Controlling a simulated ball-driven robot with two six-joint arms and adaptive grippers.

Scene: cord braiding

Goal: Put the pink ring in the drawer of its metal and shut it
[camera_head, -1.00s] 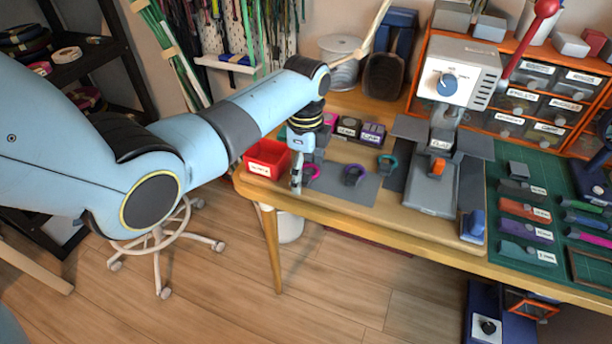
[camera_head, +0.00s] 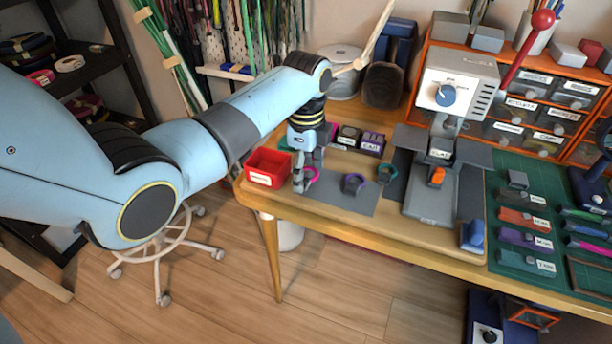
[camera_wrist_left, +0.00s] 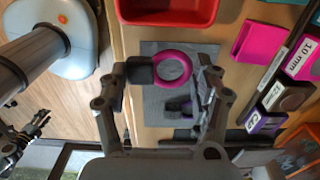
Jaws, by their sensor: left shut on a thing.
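A dark jointed shape at the left of the wrist view may be my right gripper (camera_wrist_left: 28,132).
A red bin (camera_head: 268,167) stands left of the gripper. Small labelled boxes (camera_head: 372,143) are behind. A grey press (camera_head: 440,150) stands between the mat and the green tool mat (camera_head: 527,210).

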